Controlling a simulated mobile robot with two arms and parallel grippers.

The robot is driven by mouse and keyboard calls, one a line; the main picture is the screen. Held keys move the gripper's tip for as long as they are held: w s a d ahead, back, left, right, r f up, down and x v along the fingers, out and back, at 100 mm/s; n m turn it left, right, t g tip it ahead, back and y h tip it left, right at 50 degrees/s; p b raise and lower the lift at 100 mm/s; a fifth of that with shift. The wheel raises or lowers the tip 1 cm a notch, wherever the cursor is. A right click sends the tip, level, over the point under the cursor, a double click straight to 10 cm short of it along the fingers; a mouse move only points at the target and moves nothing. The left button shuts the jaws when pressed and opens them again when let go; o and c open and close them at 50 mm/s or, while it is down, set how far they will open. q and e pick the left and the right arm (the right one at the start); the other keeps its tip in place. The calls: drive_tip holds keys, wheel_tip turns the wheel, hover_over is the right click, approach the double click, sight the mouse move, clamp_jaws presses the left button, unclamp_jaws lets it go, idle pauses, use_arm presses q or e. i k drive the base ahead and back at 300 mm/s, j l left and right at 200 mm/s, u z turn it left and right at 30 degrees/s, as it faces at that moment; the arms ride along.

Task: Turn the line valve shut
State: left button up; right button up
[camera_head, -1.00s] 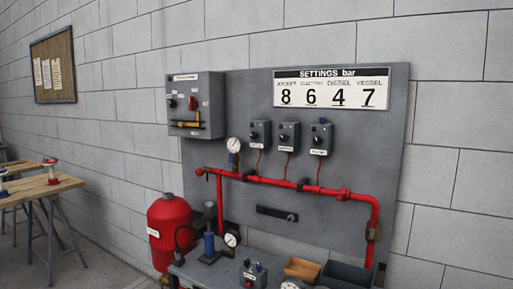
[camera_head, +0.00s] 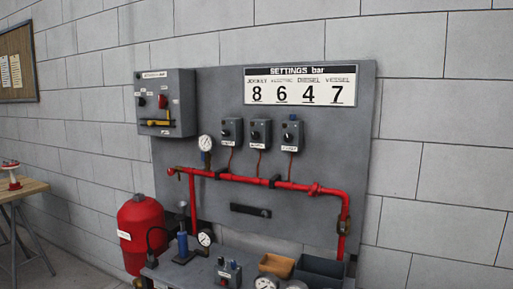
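A red pipe (camera_head: 255,180) runs across the grey panel (camera_head: 338,125) and bends down at its right end. Another small fitting (camera_head: 172,171) is at the pipe's left end, and a red flange-like piece (camera_head: 314,189) is near the right bend. I cannot tell which of these is the line valve, or how its handle stands. A round gauge (camera_head: 206,143) stands above the pipe at the left. Neither of my grippers is in view.
A bench (camera_head: 190,274) below the panel carries a blue pump-like device (camera_head: 182,244), gauges, an orange bin (camera_head: 277,265) and a dark bin (camera_head: 321,268). A red tank (camera_head: 141,233) stands left of it. A wooden table (camera_head: 27,189) is at the far left.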

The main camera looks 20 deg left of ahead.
sight(344, 207)
drive_tip(key=i+j, duration=0.2)
drive_tip(key=i, duration=0.2)
drive_tip(key=i+j, duration=0.2)
drive_tip(key=i, duration=0.15)
drive_tip(key=i+j+z, duration=0.2)
drive_tip(key=j, duration=0.2)
drive_tip(key=i+j+z, duration=0.2)
drive_tip(key=j, duration=0.2)
drive_tip(key=j+z, duration=0.2)
drive_tip(key=j, duration=0.2)
